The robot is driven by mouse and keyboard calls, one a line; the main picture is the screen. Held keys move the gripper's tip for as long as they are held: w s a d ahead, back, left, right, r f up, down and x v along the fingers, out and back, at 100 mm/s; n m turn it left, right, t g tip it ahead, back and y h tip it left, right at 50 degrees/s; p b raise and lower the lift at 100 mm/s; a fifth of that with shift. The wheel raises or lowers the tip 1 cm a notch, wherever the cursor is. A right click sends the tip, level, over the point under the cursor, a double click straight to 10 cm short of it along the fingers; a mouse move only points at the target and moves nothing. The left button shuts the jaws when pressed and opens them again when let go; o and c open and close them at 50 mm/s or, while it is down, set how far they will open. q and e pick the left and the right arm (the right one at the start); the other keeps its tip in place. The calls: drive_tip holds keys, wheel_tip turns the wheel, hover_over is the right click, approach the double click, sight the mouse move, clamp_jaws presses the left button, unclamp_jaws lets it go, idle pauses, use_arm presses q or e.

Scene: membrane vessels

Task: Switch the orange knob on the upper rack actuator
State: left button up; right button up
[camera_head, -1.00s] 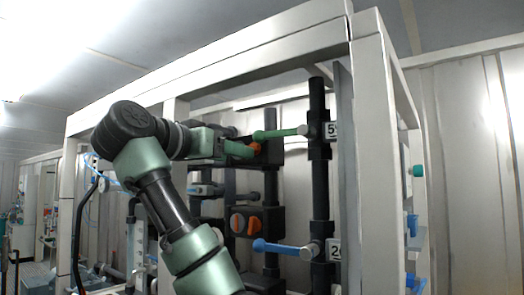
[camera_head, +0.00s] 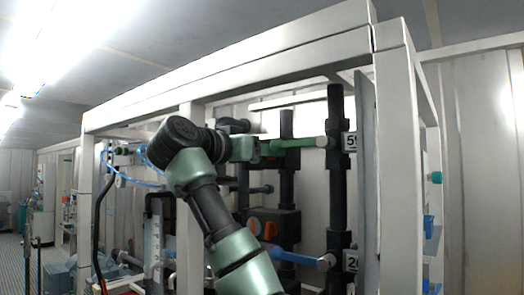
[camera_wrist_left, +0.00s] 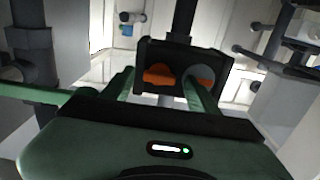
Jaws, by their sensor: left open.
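In the left wrist view, a black actuator box (camera_wrist_left: 185,58) carries two orange knobs side by side, the left knob (camera_wrist_left: 158,75) and the right knob (camera_wrist_left: 204,76). My left gripper (camera_wrist_left: 162,88) is open in front of it. Its green fingers lie either side of the left knob, and the right finger partly covers the right knob. I cannot tell whether they touch. In the head view, my left gripper (camera_head: 268,149) is at the upper part of the rack and hides the upper knobs. My right gripper is out of view.
A green valve handle (camera_head: 304,142) reaches out from the vertical black pipe (camera_head: 336,190), close to my gripper. A blue handle (camera_head: 290,257) sits lower down. White frame posts (camera_head: 396,150) and a top beam (camera_head: 240,65) bound the rack.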

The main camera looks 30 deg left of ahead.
use_arm(q)
clamp_jaws()
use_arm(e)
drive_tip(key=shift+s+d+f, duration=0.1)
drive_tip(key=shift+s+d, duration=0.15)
use_arm(q)
drive_tip(key=shift+n+b, duration=3)
drive_tip(key=shift+n, duration=4.9)
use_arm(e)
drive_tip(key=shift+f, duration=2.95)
use_arm(q)
unclamp_jaws()
